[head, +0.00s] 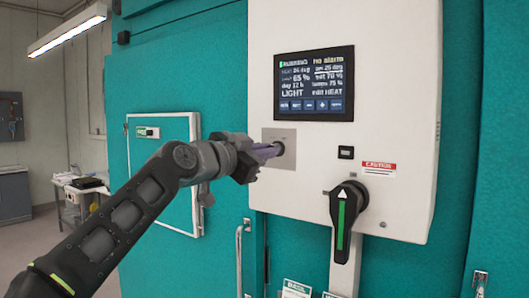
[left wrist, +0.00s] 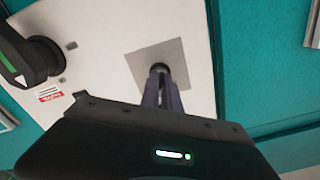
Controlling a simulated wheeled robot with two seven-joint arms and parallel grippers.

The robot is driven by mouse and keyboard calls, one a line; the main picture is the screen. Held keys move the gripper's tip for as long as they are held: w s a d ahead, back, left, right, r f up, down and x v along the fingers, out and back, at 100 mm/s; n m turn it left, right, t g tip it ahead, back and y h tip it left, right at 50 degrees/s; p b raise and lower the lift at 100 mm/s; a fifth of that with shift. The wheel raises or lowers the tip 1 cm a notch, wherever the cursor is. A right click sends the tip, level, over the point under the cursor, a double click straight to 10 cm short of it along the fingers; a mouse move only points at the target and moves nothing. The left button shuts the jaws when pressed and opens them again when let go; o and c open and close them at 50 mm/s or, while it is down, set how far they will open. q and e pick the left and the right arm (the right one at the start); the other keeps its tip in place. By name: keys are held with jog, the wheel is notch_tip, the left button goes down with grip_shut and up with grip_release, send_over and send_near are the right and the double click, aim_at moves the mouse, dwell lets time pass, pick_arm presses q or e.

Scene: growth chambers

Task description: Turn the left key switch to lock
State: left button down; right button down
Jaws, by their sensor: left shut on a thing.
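The left key switch (head: 279,147) sits on a square grey plate (head: 287,160) on the white control panel, below the screen. My left gripper (head: 272,151) reaches in from the left, and its fingers are shut on the key switch. In the left wrist view the dark round switch (left wrist: 160,68) shows between the fingertips (left wrist: 161,85), against the grey plate (left wrist: 175,55). The fingers hide most of the key, so its exact angle and any lock marking cannot be read. My right gripper is not in view.
The panel (head: 390,60) carries a lit screen (head: 314,84), a small black switch (head: 346,153), a red-and-white caution label (head: 379,168) and a large black rotary handle (head: 347,210) with a green stripe. A small chamber door (head: 165,150) lies behind my left arm.

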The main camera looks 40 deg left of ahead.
pick_arm(q)
jog(key=shift+f+n, duration=0.1)
jog(key=shift+n, duration=0.4)
dwell(0.3)
jog(key=shift+n+b, duration=0.45)
jog(key=shift+n, duration=5.05)
jog(key=c, duration=1.6)
grip_release()
